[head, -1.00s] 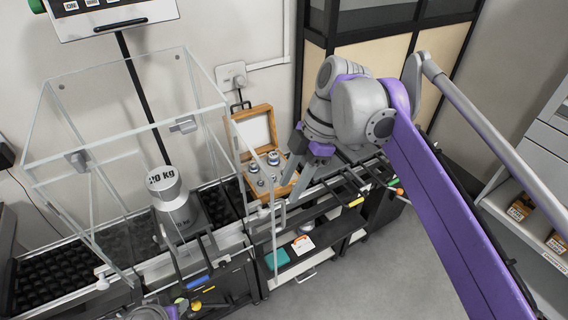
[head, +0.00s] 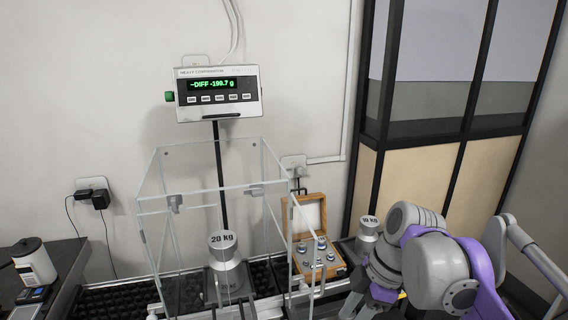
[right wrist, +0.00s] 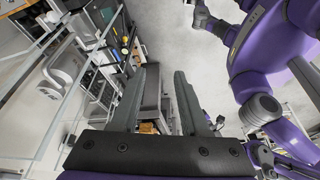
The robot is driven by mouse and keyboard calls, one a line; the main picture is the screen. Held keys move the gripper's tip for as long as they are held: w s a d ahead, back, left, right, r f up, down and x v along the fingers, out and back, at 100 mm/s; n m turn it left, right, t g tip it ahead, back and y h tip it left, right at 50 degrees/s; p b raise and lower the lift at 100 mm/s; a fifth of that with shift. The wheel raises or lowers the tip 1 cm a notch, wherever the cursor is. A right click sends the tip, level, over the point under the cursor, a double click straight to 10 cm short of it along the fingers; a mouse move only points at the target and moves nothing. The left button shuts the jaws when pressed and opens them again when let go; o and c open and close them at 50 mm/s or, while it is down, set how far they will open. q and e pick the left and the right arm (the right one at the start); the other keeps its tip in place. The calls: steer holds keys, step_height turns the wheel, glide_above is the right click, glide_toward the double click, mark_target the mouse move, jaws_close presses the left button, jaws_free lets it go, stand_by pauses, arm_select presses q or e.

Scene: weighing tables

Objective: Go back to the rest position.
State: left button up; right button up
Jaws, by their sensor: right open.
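My right gripper (right wrist: 160,100) is open and empty in the right wrist view, its two dark fingers apart with floor and shelving beyond them. In the head view it (head: 368,299) is low at the right, its fingers partly cut off or hidden, in front of a 10 kg weight (head: 367,232) and apart from it. A dark arm end with a purple link (right wrist: 205,20), likely my left arm, shows at the top of the right wrist view, too small to read its jaws. The head view does not show my left gripper.
A 20 kg weight (head: 224,262) stands inside a glass case (head: 160,215). An open wooden box (head: 306,213) of small weights is beside it. The comparator display (head: 218,93) reads -DIFF -199.7 g. A dark side table (head: 62,265) is at the left.

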steer(key=s+d+f+m+t+h, duration=0.2)
steer(key=s+f+m+t, duration=0.1)
steer(key=f+m, duration=0.5)
steer(key=s+d+f+m+t+h, duration=0.2)
steer(key=s+f+m, duration=0.4)
steer(key=f+m, duration=0.3)
steer(key=shift+s+d+f+m+t, duration=0.2)
steer(key=shift+d+f+m+t, duration=0.15)
steer(key=shift+d+f, duration=0.35)
